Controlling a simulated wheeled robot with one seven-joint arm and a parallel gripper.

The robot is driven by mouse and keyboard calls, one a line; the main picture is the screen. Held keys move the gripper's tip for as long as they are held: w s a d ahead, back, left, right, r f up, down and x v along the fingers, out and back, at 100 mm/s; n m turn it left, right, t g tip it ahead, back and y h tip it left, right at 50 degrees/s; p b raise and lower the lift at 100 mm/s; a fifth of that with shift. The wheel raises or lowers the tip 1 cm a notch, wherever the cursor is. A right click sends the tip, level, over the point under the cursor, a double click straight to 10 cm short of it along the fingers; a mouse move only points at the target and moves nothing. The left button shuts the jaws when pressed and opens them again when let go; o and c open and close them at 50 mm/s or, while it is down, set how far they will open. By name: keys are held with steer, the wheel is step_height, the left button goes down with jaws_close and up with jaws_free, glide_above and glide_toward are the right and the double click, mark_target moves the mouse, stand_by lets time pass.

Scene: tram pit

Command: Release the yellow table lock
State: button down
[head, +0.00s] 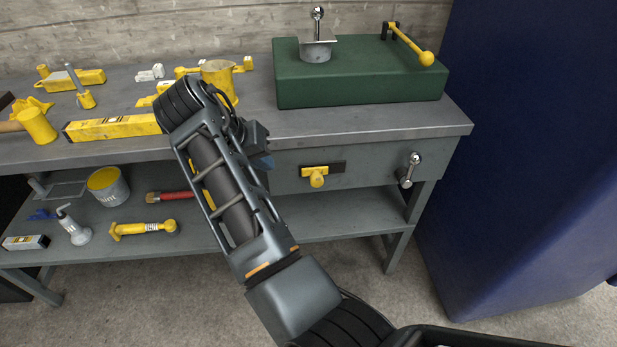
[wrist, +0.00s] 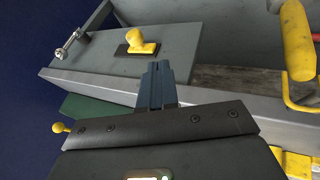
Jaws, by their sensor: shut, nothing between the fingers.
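The yellow table lock appears to be the yellow knob (head: 316,178) on a dark plate on the bench's front panel. In the wrist view the yellow knob (wrist: 143,43) sits just beyond my fingertips, slightly left of them. My gripper (head: 266,161) is at the bench's front edge, left of the knob in the head view and apart from it. In the wrist view my gripper (wrist: 157,69) has its blue-grey fingers together with nothing between them. My forearm hides part of the bench front in the head view.
A chrome ball-ended lever (head: 409,170) is right of the knob. A green block (head: 360,85) with a yellow ball-ended lever (head: 411,46) stands on the bench. A blue cabinet (head: 540,150) stands right.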

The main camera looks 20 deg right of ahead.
mark_target(321, 176)
steer(key=shift+r, duration=0.15)
steer(key=d+f, duration=0.8)
steer(key=f, duration=0.1)
steer(key=shift+w+d+f, duration=0.25)
steer(key=shift+w+d, duration=0.05)
steer(key=shift+w, duration=0.05)
steer(key=shift+d+p, duration=0.1)
steer(key=shift+p, duration=0.2)
steer(key=d+p, duration=0.1)
steer(key=d, duration=0.1)
steer(key=s+d+p, duration=0.1)
steer(key=d, duration=0.1)
steer(key=shift+s+d+r, duration=0.1)
steer(key=shift+s, duration=0.1)
